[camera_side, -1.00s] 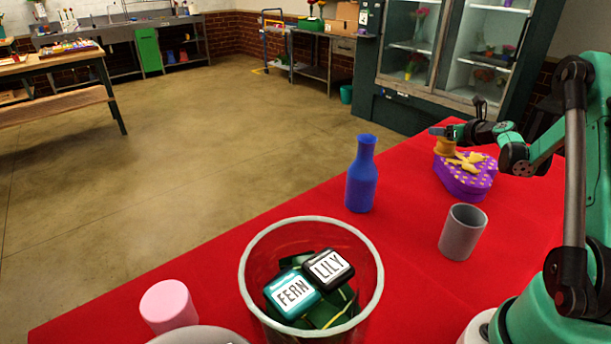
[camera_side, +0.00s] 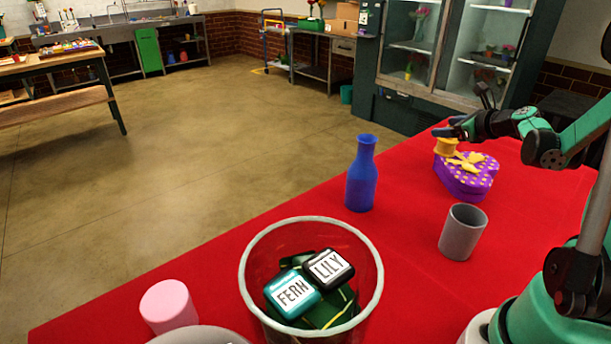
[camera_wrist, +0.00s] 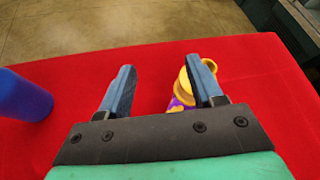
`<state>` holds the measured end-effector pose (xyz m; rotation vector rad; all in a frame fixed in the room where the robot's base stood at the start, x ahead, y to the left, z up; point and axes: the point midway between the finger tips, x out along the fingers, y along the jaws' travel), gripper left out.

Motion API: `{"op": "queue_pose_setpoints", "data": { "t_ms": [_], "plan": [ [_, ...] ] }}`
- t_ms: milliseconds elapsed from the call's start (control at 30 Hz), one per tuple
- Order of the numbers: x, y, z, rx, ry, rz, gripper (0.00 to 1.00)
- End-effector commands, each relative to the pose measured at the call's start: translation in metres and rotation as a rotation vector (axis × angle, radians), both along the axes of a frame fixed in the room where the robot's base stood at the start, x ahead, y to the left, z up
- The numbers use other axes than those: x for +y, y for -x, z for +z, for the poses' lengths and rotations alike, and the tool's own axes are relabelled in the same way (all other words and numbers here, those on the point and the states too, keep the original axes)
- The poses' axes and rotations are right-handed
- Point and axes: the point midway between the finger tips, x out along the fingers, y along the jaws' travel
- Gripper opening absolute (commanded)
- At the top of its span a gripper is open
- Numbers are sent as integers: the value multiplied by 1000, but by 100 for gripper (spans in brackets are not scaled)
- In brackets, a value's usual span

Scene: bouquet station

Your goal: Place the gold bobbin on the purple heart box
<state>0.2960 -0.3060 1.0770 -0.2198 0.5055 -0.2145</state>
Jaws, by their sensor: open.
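The gold bobbin (camera_side: 446,148) appears to sit upright on the far left end of the purple heart box (camera_side: 466,184), beside a yellow bow on the lid. My gripper (camera_side: 447,131) is just above the bobbin's top in the side view. I cannot tell whether the finger touches the bobbin.
A blue bottle (camera_side: 361,176) stands left of the box, and also shows at the wrist view's left edge (camera_wrist: 22,97). A grey cup (camera_side: 463,232) stands in front of the box. A clear bin (camera_side: 376,290) with labelled tins and a pink cylinder (camera_side: 168,306) are nearer the camera.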

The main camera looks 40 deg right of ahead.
Motion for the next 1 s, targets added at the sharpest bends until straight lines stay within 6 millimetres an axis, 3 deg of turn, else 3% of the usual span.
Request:
{"op": "queue_pose_setpoints", "data": {
  "t_ms": [100, 200, 300, 500, 700, 1000],
  "plan": [
    [77, -30, 14, 195, 344, 366, 59],
    [145, -35, 22, 338, 710, 731, 59],
    [198, -27, 25, 422, 1051, 1054, 59],
    [273, 8, 23, 473, 1701, 1620, 59],
    [303, 35, 18, 446, 2158, 1953, 59],
    [306, 40, 17, 438, 2251, 2013, 59]
  ]
}}
